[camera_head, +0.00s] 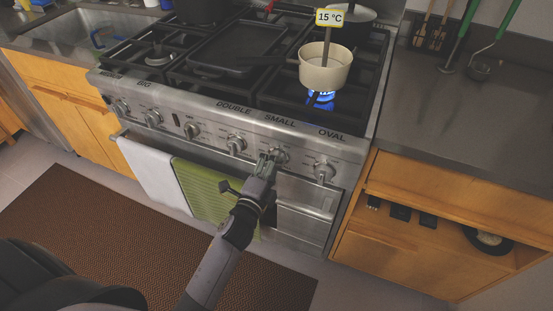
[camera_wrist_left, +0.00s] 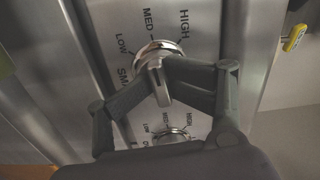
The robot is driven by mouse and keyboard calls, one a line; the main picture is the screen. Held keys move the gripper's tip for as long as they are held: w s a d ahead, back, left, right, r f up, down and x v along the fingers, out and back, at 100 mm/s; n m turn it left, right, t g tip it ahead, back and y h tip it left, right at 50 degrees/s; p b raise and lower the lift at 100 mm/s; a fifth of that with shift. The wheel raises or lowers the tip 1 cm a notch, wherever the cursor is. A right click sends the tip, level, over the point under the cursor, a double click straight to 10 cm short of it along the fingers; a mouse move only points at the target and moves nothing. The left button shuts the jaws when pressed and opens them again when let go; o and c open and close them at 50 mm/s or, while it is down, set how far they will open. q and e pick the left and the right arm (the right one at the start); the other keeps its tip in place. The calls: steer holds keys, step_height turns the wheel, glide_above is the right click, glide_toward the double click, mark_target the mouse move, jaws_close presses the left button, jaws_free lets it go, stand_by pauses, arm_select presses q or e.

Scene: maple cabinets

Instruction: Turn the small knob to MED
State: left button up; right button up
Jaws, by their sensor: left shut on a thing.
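The small knob (camera_head: 281,156) is on the stove's front panel, below the SMALL label (camera_head: 280,121). In the left wrist view the metal knob (camera_wrist_left: 155,51) has LOW, MED (camera_wrist_left: 148,20) and HIGH printed around its upper edge. My left gripper (camera_head: 266,160) is at this knob, its two dark fingers (camera_wrist_left: 158,88) closed around the knob's raised grip bar. The fingers cover part of the knob, and I cannot tell which mark it points at. My right gripper is not in view.
A blue flame (camera_head: 320,97) burns under a cream pot (camera_head: 325,72) tagged 15 °C. The oval knob (camera_head: 324,172) is just right of the gripper; the double knob (camera_head: 236,144) is to its left. White and green towels (camera_head: 203,187) hang below. The right counter (camera_head: 460,110) is mostly clear.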

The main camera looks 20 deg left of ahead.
arm_select(q)
steer(key=s, duration=1.2)
steer(key=shift+a, duration=0.2)
steer(key=shift+f, duration=0.1)
stand_by(0.5)
